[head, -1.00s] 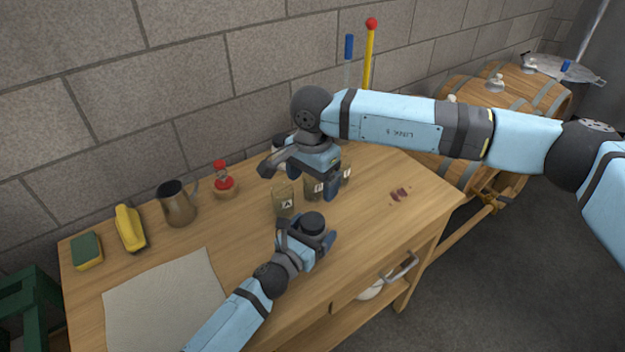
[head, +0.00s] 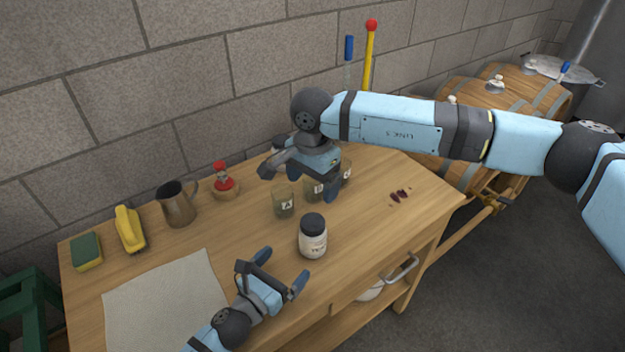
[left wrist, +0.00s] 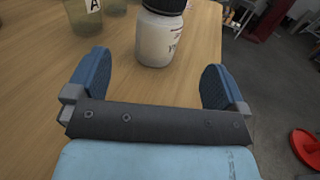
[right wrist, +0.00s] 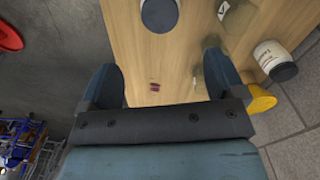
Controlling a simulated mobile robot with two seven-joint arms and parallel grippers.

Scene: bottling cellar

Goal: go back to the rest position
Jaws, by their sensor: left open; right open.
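My left gripper (head: 284,270) is open and empty over the front of the wooden table (head: 372,247). It is apart from a white jar with a black lid (head: 313,242), which stands upright just beyond it. In the left wrist view the jar (left wrist: 160,38) shows beyond the open fingers (left wrist: 155,75). My right gripper (head: 301,180) is open above the back of the table, over or near the lettered glasses, partly hiding them.
Glass A (head: 283,203) stands near the jar, with glass B (head: 314,189) and another glass (head: 347,171) beside it. A metal jug (head: 177,205), red-topped item (head: 224,183), yellow object (head: 129,229), sponge (head: 87,251) and cloth (head: 160,300) lie left. Dark red bits (head: 399,196) lie right.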

